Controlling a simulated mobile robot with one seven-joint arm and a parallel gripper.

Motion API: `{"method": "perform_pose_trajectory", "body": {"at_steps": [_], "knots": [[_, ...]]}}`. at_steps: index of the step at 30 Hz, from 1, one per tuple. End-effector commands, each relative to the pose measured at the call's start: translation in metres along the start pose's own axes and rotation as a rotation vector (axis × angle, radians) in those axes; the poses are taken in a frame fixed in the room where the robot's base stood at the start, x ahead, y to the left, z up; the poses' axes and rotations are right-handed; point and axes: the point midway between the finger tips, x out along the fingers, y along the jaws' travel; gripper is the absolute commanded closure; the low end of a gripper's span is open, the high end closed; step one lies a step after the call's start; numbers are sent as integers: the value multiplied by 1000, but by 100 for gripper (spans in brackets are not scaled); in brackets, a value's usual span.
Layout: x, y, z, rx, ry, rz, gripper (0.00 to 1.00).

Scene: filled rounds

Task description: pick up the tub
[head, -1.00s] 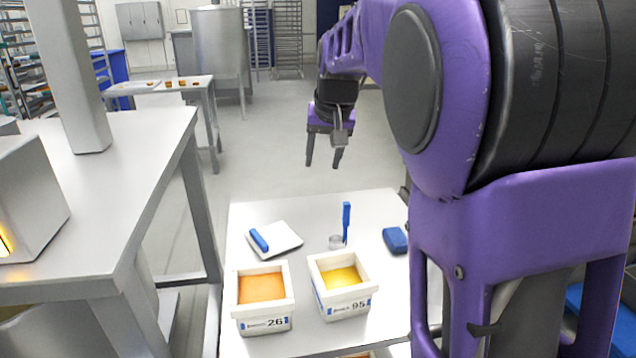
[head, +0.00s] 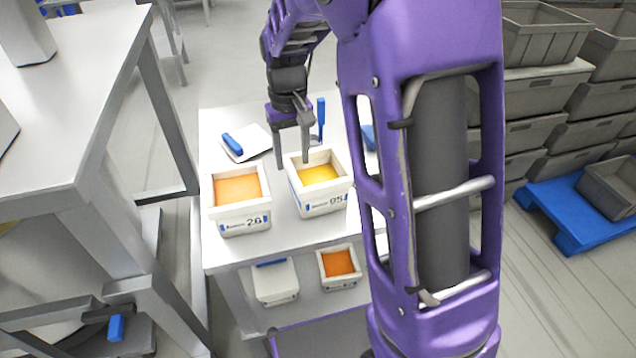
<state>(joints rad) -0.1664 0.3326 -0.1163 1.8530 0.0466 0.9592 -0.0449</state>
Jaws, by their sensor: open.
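Two square white tubs stand on the upper top of a light table in the head view. The left tub (head: 240,220), marked 26, holds orange filling. The right tub (head: 325,200), marked 95, holds yellow filling. On the shelf below are a white tub (head: 276,286) that looks covered and a tub with dark orange filling (head: 340,283). My gripper (head: 292,162) points down with its fingers apart and empty. In the picture it is over the back left edge of tub 95; the exact height above it cannot be told.
A blue-handled scraper (head: 232,144) lies on a white sheet behind tub 26. An upright blue-handled tool (head: 321,118) and a blue item (head: 368,137) are behind tub 95. A steel table (head: 80,90) stands left. Grey crates (head: 540,90) and a blue pallet (head: 570,225) are right.

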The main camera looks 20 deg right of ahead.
Motion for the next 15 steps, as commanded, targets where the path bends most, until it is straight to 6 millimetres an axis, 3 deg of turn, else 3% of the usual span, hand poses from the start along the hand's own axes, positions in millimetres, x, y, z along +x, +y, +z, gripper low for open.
{"method": "perform_pose_trajectory", "body": {"at_steps": [8,15], "knots": [[18,0,-1,0,-2,0,46],[54,0,-3,0,-3,1,46]]}}
